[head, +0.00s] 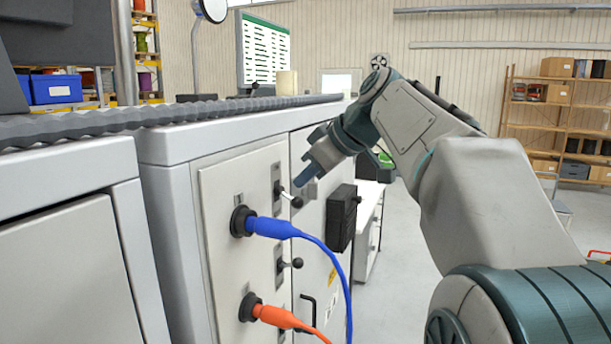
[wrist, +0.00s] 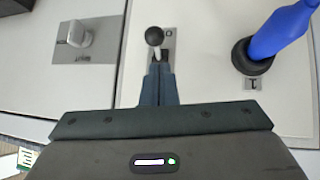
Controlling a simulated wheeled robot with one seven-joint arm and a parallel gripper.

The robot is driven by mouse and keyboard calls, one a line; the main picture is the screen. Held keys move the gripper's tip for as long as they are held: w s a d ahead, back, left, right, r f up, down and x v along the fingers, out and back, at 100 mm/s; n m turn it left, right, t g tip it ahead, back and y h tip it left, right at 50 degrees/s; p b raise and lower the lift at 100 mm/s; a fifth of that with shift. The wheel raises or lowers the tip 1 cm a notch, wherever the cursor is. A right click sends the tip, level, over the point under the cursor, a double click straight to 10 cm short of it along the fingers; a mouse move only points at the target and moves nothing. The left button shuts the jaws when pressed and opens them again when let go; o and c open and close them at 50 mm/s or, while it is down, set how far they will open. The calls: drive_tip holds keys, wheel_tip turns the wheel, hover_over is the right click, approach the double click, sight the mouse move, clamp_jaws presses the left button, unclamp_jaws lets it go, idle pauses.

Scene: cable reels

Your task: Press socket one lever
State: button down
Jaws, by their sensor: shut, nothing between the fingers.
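The socket one lever (head: 289,197) is a short metal rod with a black ball knob, on a dark plate above the blue plug (head: 268,227). In the head view it slants down to the right. In the wrist view, its knob (wrist: 154,36) is just beyond my fingertips, and the blue plug (wrist: 280,32) is in the socket marked 1 at the right. My gripper (head: 305,176) is shut and empty, just above the lever; it also shows in the wrist view (wrist: 158,72). Whether the fingertips touch the lever cannot be told.
A second lever (head: 291,264) and an orange plug (head: 275,316) are lower on the same grey panel. A black box (head: 341,217) juts from the cabinet to the right. A grey switch (wrist: 77,36) is at the left in the wrist view. Blue and orange cables hang in front.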

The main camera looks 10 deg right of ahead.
idle(0.3)
drive_tip(key=s+f+v, duration=0.2)
drive_tip(key=v, duration=1.1)
drive_tip(key=shift+s+d, duration=0.25)
drive_tip(key=s+a+f+m+g+h, duration=0.1)
drive_tip(key=s+f, duration=0.4)
drive_tip(key=f, duration=0.7)
drive_tip(key=s+a+f+m+g+h+p, duration=0.1)
drive_tip(key=s+f+m, duration=0.4)
drive_tip(key=f, duration=0.7)
drive_tip(key=s+a+f+m+g+h+p, duration=0.1)
drive_tip(key=s+f+m+h, duration=0.3)
drive_tip(key=f, duration=0.8)
drive_tip(key=shift+s+a+g, duration=0.55)
drive_tip(key=shift+a+g, duration=0.05)
drive_tip(key=shift+a, duration=0.2)
